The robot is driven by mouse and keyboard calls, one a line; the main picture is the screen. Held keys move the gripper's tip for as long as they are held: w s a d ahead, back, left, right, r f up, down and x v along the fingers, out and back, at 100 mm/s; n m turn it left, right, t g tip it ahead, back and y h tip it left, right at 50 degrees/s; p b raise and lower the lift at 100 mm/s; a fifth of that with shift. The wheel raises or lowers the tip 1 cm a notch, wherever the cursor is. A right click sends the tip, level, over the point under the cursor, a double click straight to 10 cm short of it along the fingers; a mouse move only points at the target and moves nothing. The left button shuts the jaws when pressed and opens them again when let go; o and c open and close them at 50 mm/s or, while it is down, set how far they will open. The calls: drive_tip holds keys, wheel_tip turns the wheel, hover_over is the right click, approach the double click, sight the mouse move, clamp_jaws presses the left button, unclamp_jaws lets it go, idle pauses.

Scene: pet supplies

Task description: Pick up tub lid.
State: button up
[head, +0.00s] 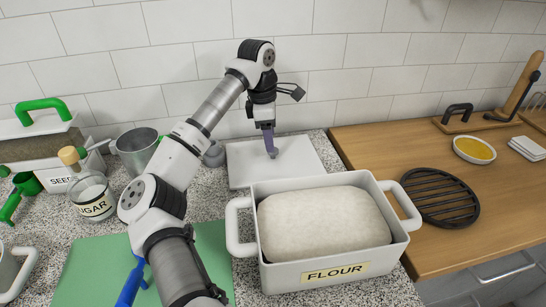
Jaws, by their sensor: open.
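A flat white rectangular slab (300,168), which looks like the tub lid, lies on the speckled counter behind the flour tub. The open white tub (335,273) has two side handles, a FLOUR label and a pale rounded mound inside. My gripper (271,152) is open and points down over the middle of the slab. Its tips are at or just above the surface; I cannot tell whether they touch. The gap between the fingers is hard to see. My arm hides part of the counter to the left.
A SEED box (60,178) with a green-handled lid, a SUGAR jar (94,202) and a metal pot (138,150) stand at the left. A green mat (90,265) lies in front. A black round grate (440,190) and a yellow-filled bowl (474,149) sit on the wooden top at the right.

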sight(273, 155)
drive_tip(key=shift+d+f+p, duration=0.2)
drive_tip(key=shift+f+p, duration=0.1)
drive_tip(key=shift+f, duration=0.65)
drive_tip(key=shift+d+f+p, duration=0.2)
drive_tip(key=shift+f+p, duration=0.05)
drive_tip(key=shift+f, duration=0.65)
drive_tip(key=shift+c, duration=0.4)
drive_tip(key=c, duration=0.9)
drive_tip(key=shift+c, duration=0.8)
drive_tip(key=shift+r, duration=0.1)
